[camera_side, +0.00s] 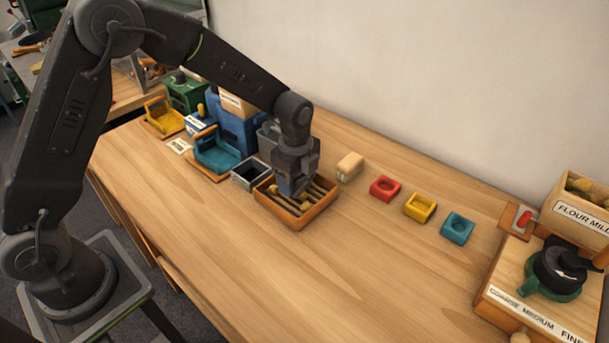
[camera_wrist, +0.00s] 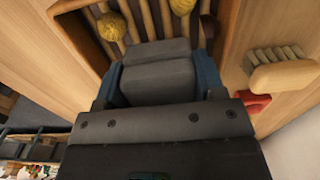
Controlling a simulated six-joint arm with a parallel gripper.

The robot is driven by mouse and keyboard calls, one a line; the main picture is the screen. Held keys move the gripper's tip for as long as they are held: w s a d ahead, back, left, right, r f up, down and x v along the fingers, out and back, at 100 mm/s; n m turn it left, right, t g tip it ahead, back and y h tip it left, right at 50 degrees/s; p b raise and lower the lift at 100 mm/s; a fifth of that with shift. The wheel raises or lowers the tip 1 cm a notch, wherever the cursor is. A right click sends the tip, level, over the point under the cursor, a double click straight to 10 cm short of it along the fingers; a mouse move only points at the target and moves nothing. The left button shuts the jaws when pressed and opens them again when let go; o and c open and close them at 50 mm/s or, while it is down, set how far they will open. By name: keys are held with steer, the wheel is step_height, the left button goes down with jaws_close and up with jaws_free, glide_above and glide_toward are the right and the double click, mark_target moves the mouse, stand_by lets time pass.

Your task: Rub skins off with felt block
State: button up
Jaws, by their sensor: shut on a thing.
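My gripper (camera_side: 294,184) points down into a wooden tray (camera_side: 312,216) with dark gaps between its slats. In the wrist view my gripper (camera_wrist: 160,82) has blue fingers on either side of a grey block (camera_wrist: 158,76), which looks like the felt block, and is shut on it. Two yellowish chestnuts lie on the slats: one at the left (camera_wrist: 111,26), one at the top (camera_wrist: 182,5). The block is low over the slats; I cannot tell whether it touches a chestnut. In the side view my gripper hides part of the tray.
A cream bristle brush (camera_side: 349,167) lies right of the tray. Red (camera_side: 385,188), yellow (camera_side: 420,206) and teal (camera_side: 457,228) holders follow it. A grey open box (camera_side: 251,174) stands left of the tray, beside a teal scoop-shaped bin (camera_side: 216,157). A flour mill (camera_side: 550,275) stands far right. The front table is clear.

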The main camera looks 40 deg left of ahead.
mark_target(277, 189)
steer(key=s, duration=0.2)
steer(key=shift+s, duration=0.35)
steer(key=shift+s+f, duration=0.1)
steer(key=shift+s, duration=0.2)
steer(key=shift+a, duration=1.6)
step_height(277, 189, up, 8)
steer(key=shift+d, duration=0.15)
steer(key=shift+w, duration=0.1)
